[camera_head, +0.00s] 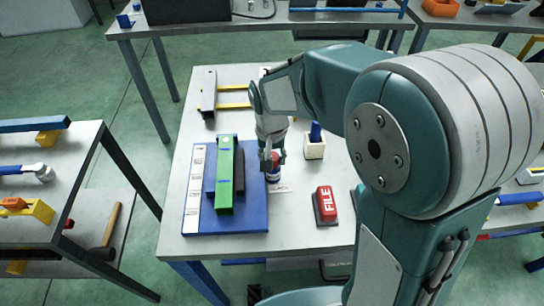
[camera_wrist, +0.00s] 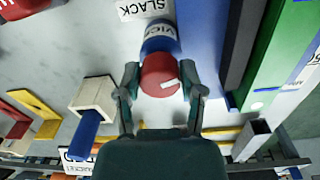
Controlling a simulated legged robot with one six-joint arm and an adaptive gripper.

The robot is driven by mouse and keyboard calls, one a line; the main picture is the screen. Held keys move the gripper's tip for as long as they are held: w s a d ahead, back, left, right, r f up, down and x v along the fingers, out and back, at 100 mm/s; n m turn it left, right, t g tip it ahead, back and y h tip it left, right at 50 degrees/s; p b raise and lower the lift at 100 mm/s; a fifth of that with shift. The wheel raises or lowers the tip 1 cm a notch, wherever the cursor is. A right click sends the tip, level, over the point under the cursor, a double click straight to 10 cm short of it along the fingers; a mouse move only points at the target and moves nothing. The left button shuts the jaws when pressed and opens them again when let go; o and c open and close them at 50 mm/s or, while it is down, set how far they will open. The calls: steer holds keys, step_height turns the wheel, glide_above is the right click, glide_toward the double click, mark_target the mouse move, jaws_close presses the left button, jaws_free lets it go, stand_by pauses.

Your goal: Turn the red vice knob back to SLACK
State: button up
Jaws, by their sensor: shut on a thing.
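The red vice knob (camera_wrist: 160,72) sits on a round blue base (camera_wrist: 158,38) lettered VICE. A white mark on the knob points to the right in the wrist view. The SLACK label (camera_wrist: 145,9) lies on the table beyond the base. My gripper (camera_wrist: 159,82) has one finger on each side of the knob and is shut on it. In the head view my gripper (camera_head: 271,160) points down over the knob (camera_head: 275,171), which it partly hides.
A blue plate (camera_head: 240,221) bearing a green bar (camera_head: 226,180) stands close beside the knob. A red FILE block (camera_head: 325,205) and a cream holder (camera_head: 314,147) with a blue item stand to the right. A grey bracket with yellow bars (camera_head: 209,95) is at the back.

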mark_target(271, 157)
steer(key=n, duration=0.7)
steer(key=shift+w, duration=0.15)
steer(key=n, duration=0.6)
steer(key=shift+n, duration=0.4)
steer(key=o, duration=1.2)
steer(key=shift+c, duration=0.2)
step_height(271, 157, up, 12)
steer(key=shift+a, duration=0.15)
steer(key=shift+f, duration=0.1)
